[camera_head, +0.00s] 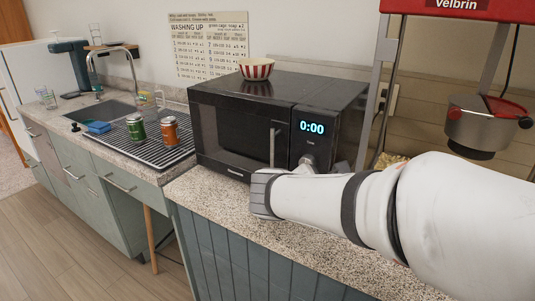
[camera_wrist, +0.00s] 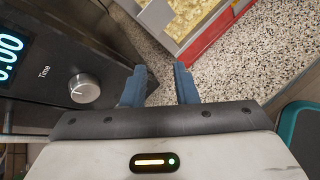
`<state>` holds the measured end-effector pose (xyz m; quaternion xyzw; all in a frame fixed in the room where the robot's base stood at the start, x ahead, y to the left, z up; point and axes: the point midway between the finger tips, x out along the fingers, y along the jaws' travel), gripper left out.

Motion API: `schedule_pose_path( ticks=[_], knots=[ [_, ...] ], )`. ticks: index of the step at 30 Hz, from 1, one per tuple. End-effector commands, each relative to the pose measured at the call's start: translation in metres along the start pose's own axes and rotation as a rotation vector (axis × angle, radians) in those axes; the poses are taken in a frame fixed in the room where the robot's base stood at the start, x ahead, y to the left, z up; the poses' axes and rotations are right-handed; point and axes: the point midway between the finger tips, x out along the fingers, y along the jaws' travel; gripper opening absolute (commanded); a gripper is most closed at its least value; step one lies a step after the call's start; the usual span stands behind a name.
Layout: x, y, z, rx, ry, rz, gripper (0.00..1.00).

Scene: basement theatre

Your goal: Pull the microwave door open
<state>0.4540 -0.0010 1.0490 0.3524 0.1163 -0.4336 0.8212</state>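The black microwave (camera_head: 262,125) stands on the speckled counter with its door (camera_head: 228,137) closed. Its vertical door handle (camera_head: 273,147) is at the door's right edge, beside the panel reading 0:00. My arm reaches in from the right in the head view and ends in front of the microwave's lower right; its fingers are hidden there. In the wrist view my gripper (camera_wrist: 161,88) is open and empty, with two blue fingers apart over the counter. The microwave's dial (camera_wrist: 84,88) is left of the fingers.
A red-striped bowl (camera_head: 256,69) sits on top of the microwave. A green can (camera_head: 135,127) and an orange can (camera_head: 169,130) stand on the drying rack to the left. A red popcorn machine (camera_head: 455,12) stands to the right; popcorn (camera_wrist: 197,18) shows in the wrist view.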

Motion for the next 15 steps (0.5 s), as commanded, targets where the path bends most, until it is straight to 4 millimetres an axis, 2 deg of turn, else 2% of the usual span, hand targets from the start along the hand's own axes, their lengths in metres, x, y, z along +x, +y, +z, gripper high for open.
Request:
schedule_pose_path(
  ticks=[1,3,6,9,12,15],
  knots=[
    [-0.001,0.019,-0.019,-0.124,-0.042,0.091,0.26],
    [-0.011,0.049,-0.033,-0.283,-0.116,0.215,0.26],
    [-0.030,0.085,-0.052,-0.461,-0.216,0.362,0.26],
    [-0.049,0.109,-0.068,-0.579,-0.298,0.469,0.26],
    [-0.062,0.124,-0.077,-0.645,-0.351,0.533,0.26],
    [-0.065,0.132,-0.080,-0.672,-0.375,0.558,0.26]
  ],
)
